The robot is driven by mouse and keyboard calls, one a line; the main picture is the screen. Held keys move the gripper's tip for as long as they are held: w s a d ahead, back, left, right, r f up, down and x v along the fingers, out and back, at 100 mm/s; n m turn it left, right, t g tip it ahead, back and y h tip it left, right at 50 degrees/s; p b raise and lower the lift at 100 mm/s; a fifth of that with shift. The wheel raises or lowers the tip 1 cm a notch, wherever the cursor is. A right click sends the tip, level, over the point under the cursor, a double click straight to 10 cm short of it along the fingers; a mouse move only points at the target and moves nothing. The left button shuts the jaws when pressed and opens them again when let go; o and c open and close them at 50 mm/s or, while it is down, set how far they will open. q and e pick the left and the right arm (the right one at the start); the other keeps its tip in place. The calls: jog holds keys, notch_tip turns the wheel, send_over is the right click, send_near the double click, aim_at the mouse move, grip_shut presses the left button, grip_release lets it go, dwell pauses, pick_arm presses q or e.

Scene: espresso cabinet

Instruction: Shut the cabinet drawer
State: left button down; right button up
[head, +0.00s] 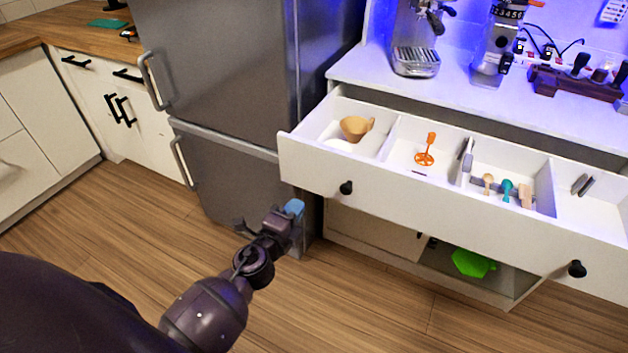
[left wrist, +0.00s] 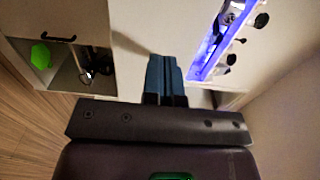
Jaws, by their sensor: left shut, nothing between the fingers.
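The white cabinet drawer (head: 400,208) is pulled well out in the head view, with its divided inside showing. Its front has two dark round knobs, a left one (head: 346,187) and a right one (head: 577,268). My left gripper (head: 294,208) is shut and empty, its blue fingertips below and left of the drawer front's left end in the picture. It appears apart from the drawer. The shut fingers (left wrist: 163,74) also show in the left wrist view, with pale cabinet surfaces beyond. My right gripper is not in view.
The drawer holds a tan cup (head: 355,128), an orange tool (head: 425,150) and several small utensils. An espresso machine (head: 415,40) and a grinder (head: 494,55) stand on the cabinet top. A grey fridge (head: 230,80) stands left of it. Wooden floor (head: 120,225) is open in front.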

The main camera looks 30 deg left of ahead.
aim_at(320, 175)
pick_arm(q)
jog(key=w, duration=1)
jog(key=shift+w, duration=0.2)
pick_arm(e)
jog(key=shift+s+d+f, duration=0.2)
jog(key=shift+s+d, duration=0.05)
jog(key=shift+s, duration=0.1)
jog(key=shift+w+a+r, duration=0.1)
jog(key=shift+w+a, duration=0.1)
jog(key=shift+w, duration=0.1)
